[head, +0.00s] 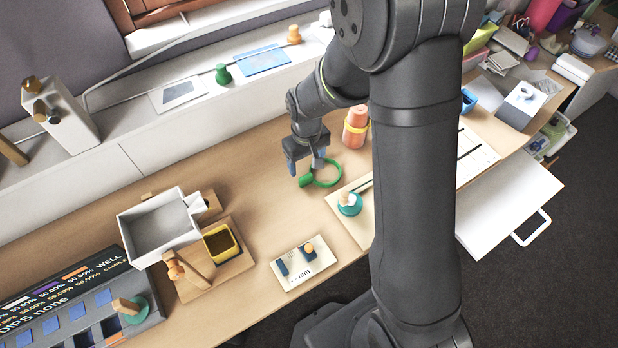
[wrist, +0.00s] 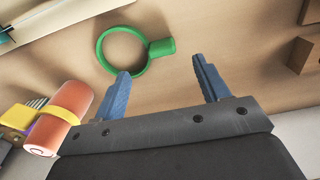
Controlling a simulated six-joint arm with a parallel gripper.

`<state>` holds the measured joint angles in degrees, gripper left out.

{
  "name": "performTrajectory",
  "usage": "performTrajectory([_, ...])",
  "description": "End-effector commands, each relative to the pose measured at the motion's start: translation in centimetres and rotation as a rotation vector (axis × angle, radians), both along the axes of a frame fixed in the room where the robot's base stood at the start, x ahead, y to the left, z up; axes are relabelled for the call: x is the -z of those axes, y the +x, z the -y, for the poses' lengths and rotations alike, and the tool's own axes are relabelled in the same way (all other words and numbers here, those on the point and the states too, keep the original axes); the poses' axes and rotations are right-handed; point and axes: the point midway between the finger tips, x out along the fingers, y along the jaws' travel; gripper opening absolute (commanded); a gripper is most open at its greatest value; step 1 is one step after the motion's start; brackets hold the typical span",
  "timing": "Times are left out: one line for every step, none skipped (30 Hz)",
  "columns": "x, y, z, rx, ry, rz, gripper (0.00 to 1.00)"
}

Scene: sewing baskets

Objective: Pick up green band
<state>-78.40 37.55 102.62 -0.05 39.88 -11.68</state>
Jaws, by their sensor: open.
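The green band (head: 327,174) is a ring with a short thick cylindrical tab. It lies on the wooden table just below my gripper (head: 306,163) in the head view. In the wrist view the green band (wrist: 123,51) is ahead of the fingertips, with its tab toward the gap between them. My gripper (wrist: 165,80) has two blue fingers spread apart with nothing between them. The left fingertip overlaps the ring's near edge in the picture; I cannot tell whether they touch.
An orange cylinder (head: 355,127) with a yellow band stands behind the ring, and it also shows in the wrist view (wrist: 60,122). A teal-based stamp (head: 349,204) stands to the right. A white open box (head: 158,228) is at the left.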

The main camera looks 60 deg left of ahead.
Motion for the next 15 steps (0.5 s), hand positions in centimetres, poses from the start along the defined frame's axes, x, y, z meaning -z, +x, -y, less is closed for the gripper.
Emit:
performTrajectory([0.9,0.0,0.1,0.001,-0.003,-0.001,0.68])
performTrajectory([1.3,0.0,0.1,0.001,-0.003,-0.001,0.68])
performTrajectory([1.8,0.0,0.0,0.001,-0.003,-0.001,0.68])
performTrajectory([2.1,0.0,0.0,0.001,-0.002,-0.001,0.68])
performTrajectory([2.3,0.0,0.0,0.001,-0.001,0.0,0.68])
performTrajectory([2.6,0.0,0.0,0.001,-0.001,0.0,0.68])
performTrajectory([2.7,0.0,0.0,0.001,-0.001,0.0,0.68])
performTrajectory([2.8,0.0,0.0,0.001,0.0,0.0,0.68])
performTrajectory([3.0,0.0,0.0,0.001,0.0,0.0,0.68])
performTrajectory([3.1,0.0,0.0,0.001,0.0,0.0,0.68])
performTrajectory([3.3,0.0,0.0,0.001,0.0,0.0,0.68])
performTrajectory([3.7,0.0,-0.1,0.001,-0.001,-0.001,0.68])
performTrajectory([4.0,0.0,-0.1,0.001,-0.001,-0.001,0.68])
performTrajectory([4.4,0.0,-0.1,0.001,-0.002,-0.001,0.68])
performTrajectory([5.0,0.0,-0.2,0.001,-0.003,-0.001,0.68])
